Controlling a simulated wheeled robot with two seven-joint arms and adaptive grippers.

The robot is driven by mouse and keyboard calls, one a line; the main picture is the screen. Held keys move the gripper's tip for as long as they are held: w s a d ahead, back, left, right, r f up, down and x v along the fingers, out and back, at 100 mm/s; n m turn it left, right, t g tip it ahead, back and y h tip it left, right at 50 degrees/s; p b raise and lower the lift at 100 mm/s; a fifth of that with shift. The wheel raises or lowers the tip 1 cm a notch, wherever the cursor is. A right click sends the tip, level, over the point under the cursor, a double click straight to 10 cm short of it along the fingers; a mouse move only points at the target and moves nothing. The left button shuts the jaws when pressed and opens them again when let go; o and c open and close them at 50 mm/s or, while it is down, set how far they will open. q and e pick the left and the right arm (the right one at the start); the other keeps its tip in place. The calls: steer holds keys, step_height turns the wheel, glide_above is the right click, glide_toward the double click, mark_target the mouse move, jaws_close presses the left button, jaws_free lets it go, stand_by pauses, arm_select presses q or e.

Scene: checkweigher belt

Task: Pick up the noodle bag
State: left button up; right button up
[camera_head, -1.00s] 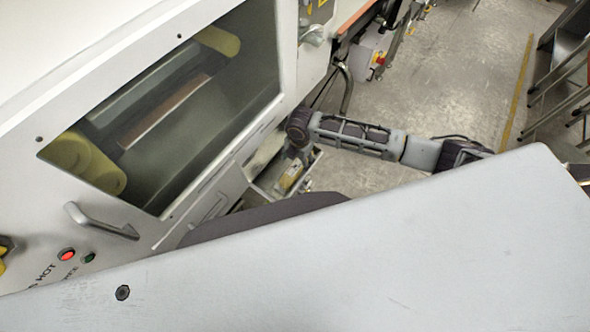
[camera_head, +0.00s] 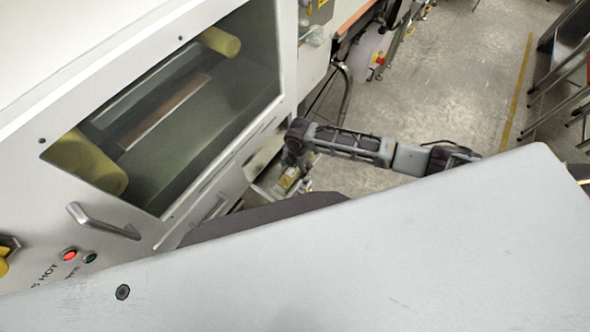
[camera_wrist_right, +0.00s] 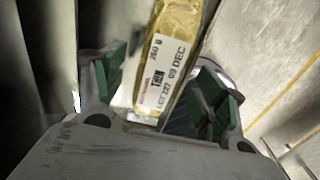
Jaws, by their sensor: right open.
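The noodle bag (camera_wrist_right: 168,52) is a yellow packet with a white printed label in the right wrist view. It lies between the green-padded fingers of my right gripper (camera_wrist_right: 162,92), which is open, with space between the pads and the bag. In the head view the bag (camera_head: 288,179) is a small yellow patch in a tray beside the machine, partly hidden by my right gripper (camera_head: 296,168) above it. My left gripper is not in view.
A white machine with a window (camera_head: 175,120), a door handle (camera_head: 103,221) and a red lit button (camera_head: 70,254) stands at the left. The bag's metal tray (camera_head: 262,186) sits close against the machine's side. Open floor (camera_head: 440,100) lies to the right.

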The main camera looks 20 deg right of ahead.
mark_target(295, 167)
steer(key=shift+f, duration=0.2)
stand_by(0.3)
steer(key=c, duration=1.3)
steer(key=shift+r, duration=0.15)
steer(key=shift+r, duration=4.9)
